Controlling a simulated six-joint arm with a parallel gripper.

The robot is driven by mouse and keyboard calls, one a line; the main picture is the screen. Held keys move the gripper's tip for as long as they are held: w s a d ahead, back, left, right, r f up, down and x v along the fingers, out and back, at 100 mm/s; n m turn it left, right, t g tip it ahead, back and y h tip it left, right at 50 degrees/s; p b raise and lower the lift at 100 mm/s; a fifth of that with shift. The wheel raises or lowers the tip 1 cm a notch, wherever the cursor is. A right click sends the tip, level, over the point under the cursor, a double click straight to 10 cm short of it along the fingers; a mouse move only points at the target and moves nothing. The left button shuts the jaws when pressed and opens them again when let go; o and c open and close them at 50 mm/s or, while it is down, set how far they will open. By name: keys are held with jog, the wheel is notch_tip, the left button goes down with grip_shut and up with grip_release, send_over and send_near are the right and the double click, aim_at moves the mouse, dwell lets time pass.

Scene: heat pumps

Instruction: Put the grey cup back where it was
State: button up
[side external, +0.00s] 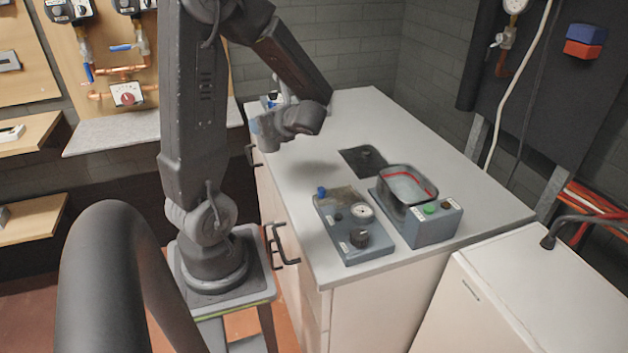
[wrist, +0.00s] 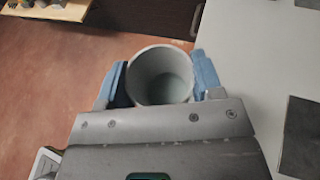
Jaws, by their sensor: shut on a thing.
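The grey cup (wrist: 146,91) shows in the wrist view as a round, open-topped cup, its mouth facing the camera. It looks empty inside. My gripper (wrist: 161,78) is shut on it, with a blue finger pad on each side of its wall. In the side external view my gripper (side external: 264,130) is at the left long edge of the pale worktop (side external: 345,110), towards its far end. The cup is hard to make out there against the gripper. In the wrist view reddish floor shows below and around the cup, with the worktop to the right.
A grey-blue box with dial and knob (side external: 343,238) and another with a red-rimmed clear container (side external: 428,228) stand near the front. A small device (side external: 272,100) sits at the far left corner.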

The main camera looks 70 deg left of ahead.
jog(key=shift+w+d+f, duration=0.6)
jog(key=shift+w+f, duration=1.2)
jog(key=shift+w+d+f, duration=0.55)
jog(key=shift+w+f, duration=1.2)
jog(key=shift+f, duration=0.1)
jog(key=shift+w+d+f, duration=0.6)
jog(key=shift+w+f, duration=1.2)
jog(key=shift+f, duration=0.15)
jog(key=o, duration=1.1)
jog(key=shift+c, duration=0.2)
